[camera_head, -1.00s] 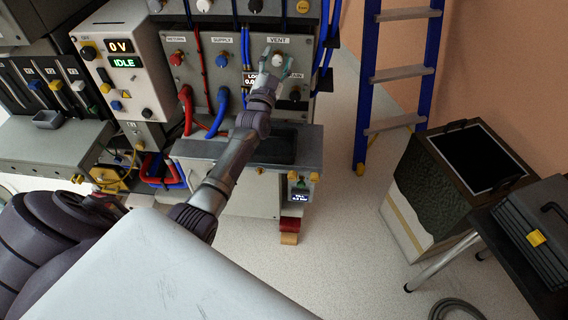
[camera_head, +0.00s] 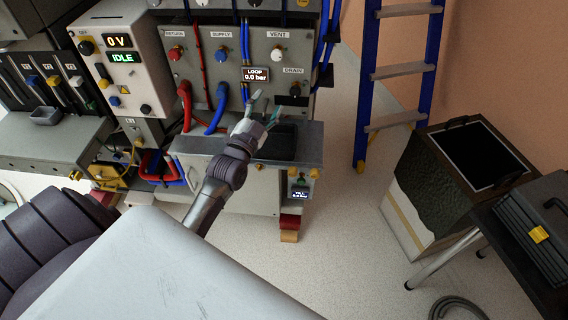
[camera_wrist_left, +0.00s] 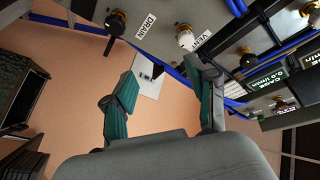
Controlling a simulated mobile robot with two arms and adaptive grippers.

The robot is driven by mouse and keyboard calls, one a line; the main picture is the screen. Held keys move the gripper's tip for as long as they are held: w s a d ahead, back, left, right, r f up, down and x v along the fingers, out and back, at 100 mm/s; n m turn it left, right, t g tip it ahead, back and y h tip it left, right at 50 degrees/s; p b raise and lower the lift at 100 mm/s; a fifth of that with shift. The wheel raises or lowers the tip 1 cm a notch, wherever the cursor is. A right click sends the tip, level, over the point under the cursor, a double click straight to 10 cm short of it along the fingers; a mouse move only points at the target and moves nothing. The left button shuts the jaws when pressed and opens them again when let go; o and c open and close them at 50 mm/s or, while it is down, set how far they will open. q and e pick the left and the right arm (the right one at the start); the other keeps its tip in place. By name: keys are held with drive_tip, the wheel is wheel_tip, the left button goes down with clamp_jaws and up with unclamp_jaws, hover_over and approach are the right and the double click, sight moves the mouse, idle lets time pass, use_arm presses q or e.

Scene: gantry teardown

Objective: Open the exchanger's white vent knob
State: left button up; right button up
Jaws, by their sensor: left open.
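The exchanger's white vent knob (camera_head: 277,53) sits under the VENT label on the grey panel, and nothing covers it in the head view. It also shows in the left wrist view (camera_wrist_left: 186,38), beyond the fingertips and near the top. My left gripper (camera_head: 264,106) is open and empty, below and to the left of the knob, in front of the panel and above a dark tray. Its two green fingers (camera_wrist_left: 166,60) are spread apart in the left wrist view, touching nothing that I can see. My right gripper is not in view.
The black drain knob (camera_head: 295,89) is below the vent knob. Red (camera_head: 176,53) and blue (camera_head: 221,58) knobs sit to the left, with hoses below. The LOOP display (camera_head: 256,74) reads 0.0 bar. A blue ladder (camera_head: 398,73) stands to the right.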

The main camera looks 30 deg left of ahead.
use_arm(q)
drive_tip(key=s+d+f+g+h, duration=0.3)
drive_tip(key=s+d+f+g, duration=0.3)
drive_tip(key=d+f, duration=0.3)
drive_tip(key=shift+s+d+f+n+g, duration=0.3)
drive_tip(key=shift+s+d+f, duration=0.05)
drive_tip(key=shift+s+f, duration=0.15)
